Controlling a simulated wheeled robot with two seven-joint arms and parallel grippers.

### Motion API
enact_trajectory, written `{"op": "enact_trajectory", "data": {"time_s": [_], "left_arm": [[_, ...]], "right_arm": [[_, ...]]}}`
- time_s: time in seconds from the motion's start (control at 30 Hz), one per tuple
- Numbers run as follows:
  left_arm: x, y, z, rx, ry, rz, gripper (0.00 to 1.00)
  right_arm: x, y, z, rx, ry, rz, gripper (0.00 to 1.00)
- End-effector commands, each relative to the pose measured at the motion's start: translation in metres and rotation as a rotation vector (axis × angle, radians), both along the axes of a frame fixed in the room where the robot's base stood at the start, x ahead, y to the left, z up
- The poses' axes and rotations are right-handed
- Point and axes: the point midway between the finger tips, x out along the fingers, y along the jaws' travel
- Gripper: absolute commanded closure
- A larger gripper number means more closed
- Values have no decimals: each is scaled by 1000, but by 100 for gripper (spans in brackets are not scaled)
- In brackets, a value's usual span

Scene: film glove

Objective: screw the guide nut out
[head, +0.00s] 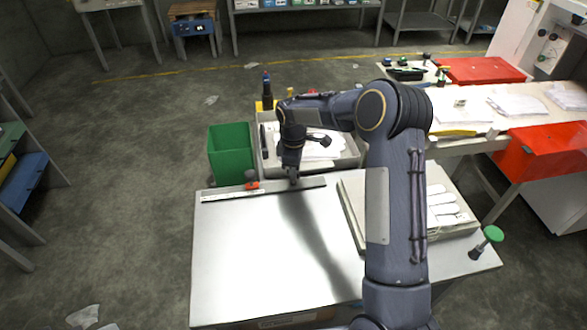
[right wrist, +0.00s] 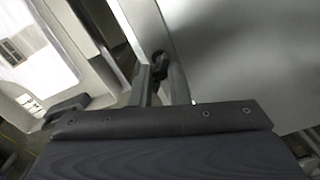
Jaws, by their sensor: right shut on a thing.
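My right gripper (head: 293,178) reaches down to the grey guide bar (head: 226,193) at the far edge of the metal tabletop. In the right wrist view its two fingers (right wrist: 161,76) are closed around the dark, lobed guide nut (right wrist: 160,59). The fingers hide part of the nut, and in the head view the gripper covers most of it. I cannot tell how far the nut sits on its thread. My left gripper is in neither view.
A black and orange-red fitting (head: 251,181) stands on the bar's left part. A green bin (head: 231,153) and a grey tray (head: 340,160) lie beyond. A box with white gloves (head: 440,208) and a green-topped knob (head: 493,234) are at right. The tabletop's left (head: 240,260) is clear.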

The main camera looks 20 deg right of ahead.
Motion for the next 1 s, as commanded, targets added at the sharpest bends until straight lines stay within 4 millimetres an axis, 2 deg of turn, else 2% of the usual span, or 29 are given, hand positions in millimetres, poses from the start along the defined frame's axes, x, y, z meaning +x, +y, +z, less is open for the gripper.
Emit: {"op": "enact_trajectory", "data": {"time_s": [1.0], "left_arm": [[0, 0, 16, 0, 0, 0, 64]], "right_arm": [[-1, 0, -1, 2, 2, 924, 100]]}}
